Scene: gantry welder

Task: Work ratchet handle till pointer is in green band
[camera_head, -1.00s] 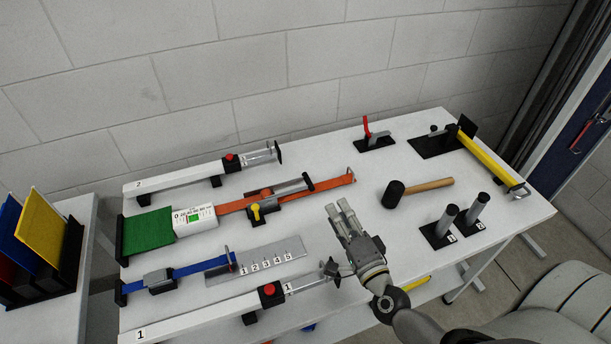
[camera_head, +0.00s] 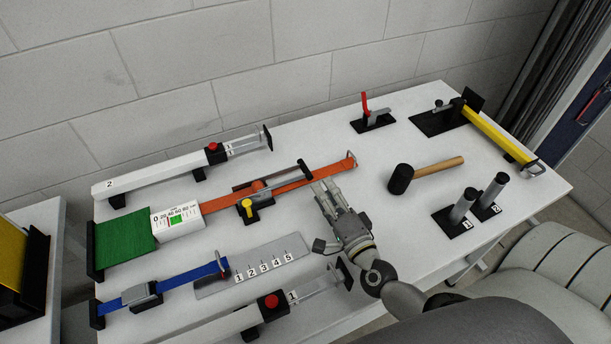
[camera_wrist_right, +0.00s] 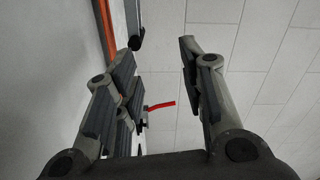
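The ratchet (camera_head: 258,193) sits on an orange strap (camera_head: 325,171) on the white table. Its handle (camera_head: 285,175) lies low along the strap, with a black grip end. A yellow lever (camera_head: 247,207) stands at the ratchet's front. Left of it is a white gauge box (camera_head: 178,222) with numbers and a green band (camera_head: 176,219); the pointer is too small to read. My right gripper (camera_head: 324,187) is open and empty, just right of the handle's end, apart from it. My left gripper is out of view.
A mallet (camera_head: 435,175) lies right of my right gripper. A numbered plate (camera_head: 250,265) and blue strap (camera_head: 190,272) lie in front. A red-lever clamp (camera_head: 366,108) stands behind, also visible in the wrist view (camera_wrist_right: 160,105). Two numbered posts (camera_head: 463,208) stand right.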

